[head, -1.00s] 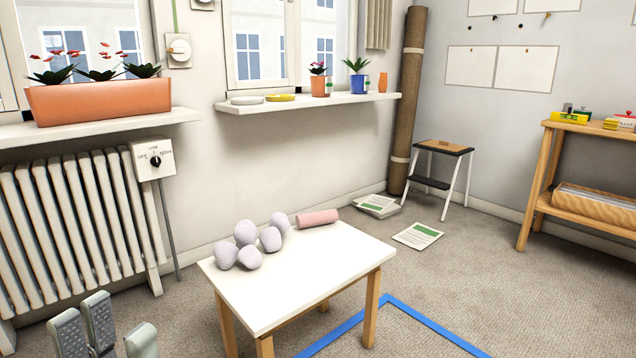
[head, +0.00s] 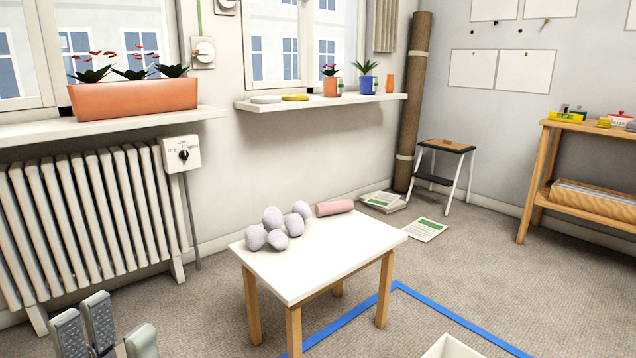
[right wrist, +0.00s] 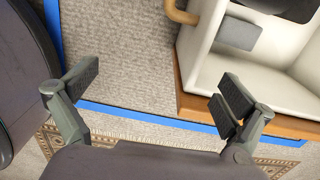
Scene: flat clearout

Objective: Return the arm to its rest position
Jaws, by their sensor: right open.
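My left gripper (head: 98,328) shows at the lower left of the head view, with its grey fingers apart and nothing between them. It is in front of the radiator and well left of the white table. My right gripper (right wrist: 152,98) shows in the right wrist view, with its two dark fingers wide apart and empty. Carpet lies below it. Its right finger is close to a white box (right wrist: 195,62) in that view; I cannot tell if they touch. The right gripper is not in the head view.
A small white table (head: 320,262) carries several pale lilac lumpy objects (head: 278,241) and a pink cylinder (head: 334,208). Blue tape (head: 440,315) marks the carpet. A white box edge (head: 452,346) shows at the bottom. A step stool (head: 445,147) and wooden shelf (head: 545,175) stand farther back.

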